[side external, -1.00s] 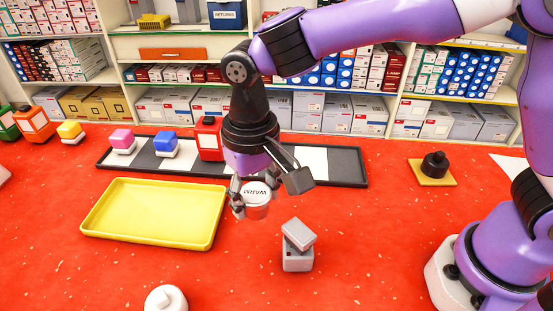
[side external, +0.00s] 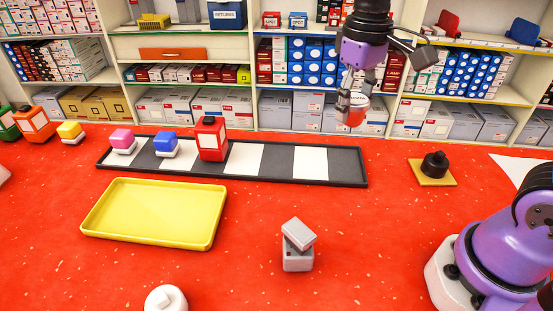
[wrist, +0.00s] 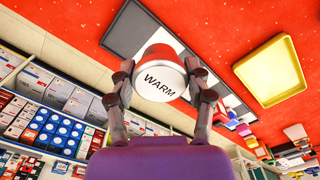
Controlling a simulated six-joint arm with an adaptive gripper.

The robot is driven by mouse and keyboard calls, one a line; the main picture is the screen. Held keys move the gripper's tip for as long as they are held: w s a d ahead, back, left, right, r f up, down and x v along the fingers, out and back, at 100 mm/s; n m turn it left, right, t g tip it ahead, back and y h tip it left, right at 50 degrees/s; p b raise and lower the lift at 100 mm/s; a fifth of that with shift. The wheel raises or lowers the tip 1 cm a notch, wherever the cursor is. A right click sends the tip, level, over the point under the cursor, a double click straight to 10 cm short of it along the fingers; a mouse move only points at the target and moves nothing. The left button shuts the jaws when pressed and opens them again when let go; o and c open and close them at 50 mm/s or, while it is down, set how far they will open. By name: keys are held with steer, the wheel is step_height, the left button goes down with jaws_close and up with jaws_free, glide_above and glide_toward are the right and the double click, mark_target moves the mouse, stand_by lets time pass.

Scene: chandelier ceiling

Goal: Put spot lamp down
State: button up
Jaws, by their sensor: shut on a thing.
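The lamp (side external: 355,113) is a short round piece with a white face and a red end. The black strip (side external: 345,182) has white panels. A pink-topped, a blue-topped and a red item (side external: 211,139) stand on its left part; two panels to the right are bare.
A yellow tray (side external: 150,240) lies empty at front left. Stacked grey blocks (side external: 298,258) stand at front middle. A black knob on a yellow base (side external: 434,178) is at right.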

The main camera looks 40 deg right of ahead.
glide_toward(277, 221)
step_height(277, 221, down, 6)
steer(key=shift+r, duration=0.2)
stand_by(0.3)
steer(key=o, duration=1.2)
steer(key=shift+f, duration=0.15)
steer(key=shift+c, duration=0.2)
